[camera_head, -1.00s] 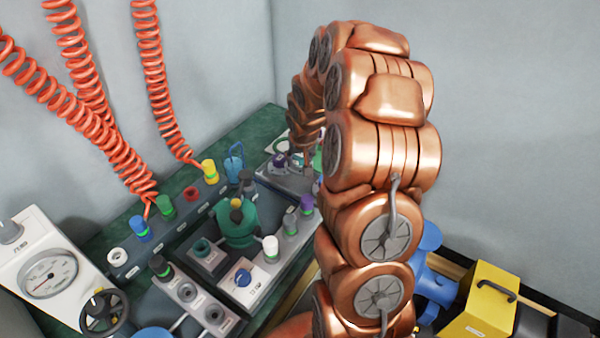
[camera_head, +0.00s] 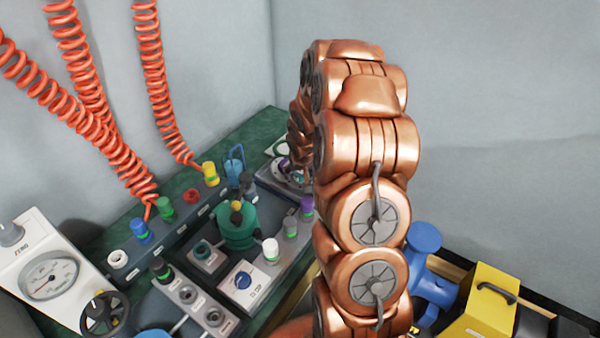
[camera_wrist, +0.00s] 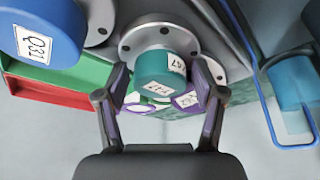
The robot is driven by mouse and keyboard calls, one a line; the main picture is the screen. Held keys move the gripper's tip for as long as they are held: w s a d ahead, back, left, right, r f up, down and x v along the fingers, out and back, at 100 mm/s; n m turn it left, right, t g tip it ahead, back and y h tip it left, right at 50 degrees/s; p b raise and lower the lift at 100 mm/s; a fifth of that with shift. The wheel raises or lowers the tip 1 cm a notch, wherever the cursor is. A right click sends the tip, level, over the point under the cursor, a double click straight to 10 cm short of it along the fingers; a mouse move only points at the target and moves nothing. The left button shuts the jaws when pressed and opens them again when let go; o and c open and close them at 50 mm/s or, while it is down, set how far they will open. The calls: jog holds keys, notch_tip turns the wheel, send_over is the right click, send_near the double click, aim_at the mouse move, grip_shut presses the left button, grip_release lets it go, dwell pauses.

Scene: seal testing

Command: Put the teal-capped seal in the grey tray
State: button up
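In the wrist view a teal-capped seal (camera_wrist: 163,72) with a white label stands in front of a round grey metal flange (camera_wrist: 137,38). My gripper (camera_wrist: 162,82) is open, with one finger on each side of the teal cap. A narrow gap seems to show at each side; contact cannot be told for certain. In the head view my arm hides the gripper and the teal-capped seal. I cannot single out the grey tray for certain in either view.
A large blue cap (camera_wrist: 45,28) is close at the upper left in the wrist view, above green and red trays (camera_wrist: 50,100). A purple-labelled part lies behind the seal. A blue wire loop (camera_wrist: 268,110) stands at right. The head view shows a crowded bench with a green pot (camera_head: 236,232).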

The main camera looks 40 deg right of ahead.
jog(key=shift+r, duration=0.15)
jog(key=shift+v, duration=5.95)
jog(key=s+a+r+n+g, duration=0.1)
jog(key=s+a+r+g, duration=0.1)
jog(key=s+a, duration=0.6)
jog(key=s+a+r+n+g+y, duration=0.1)
jog(key=s+a+r+n+g, duration=0.1)
jog(key=s+a, duration=0.6)
jog(key=s+a+r+n+g+y, duration=0.1)
jog(key=s+a+r+n+g, duration=0.1)
jog(key=s+a, duration=0.6)
jog(key=shift+s+r+g, duration=0.15)
jog(key=shift+s, duration=1.1)
jog(key=shift+s+r+g, duration=0.1)
jog(key=shift+s+r, duration=0.05)
jog(key=shift+s, duration=1.1)
jog(key=shift+s+r+g, duration=0.15)
jog(key=shift+s+r, duration=0.05)
jog(key=shift+s, duration=1.1)
jog(key=shift+t, duration=0.4)
jog(key=r+p, duration=0.8)
jog(key=r, duration=0.1)
jog(key=r+p, duration=0.4)
jog(key=r, duration=0.1)
jog(key=shift+w+r+p, duration=0.1)
jog(key=shift+w+p, duration=0.3)
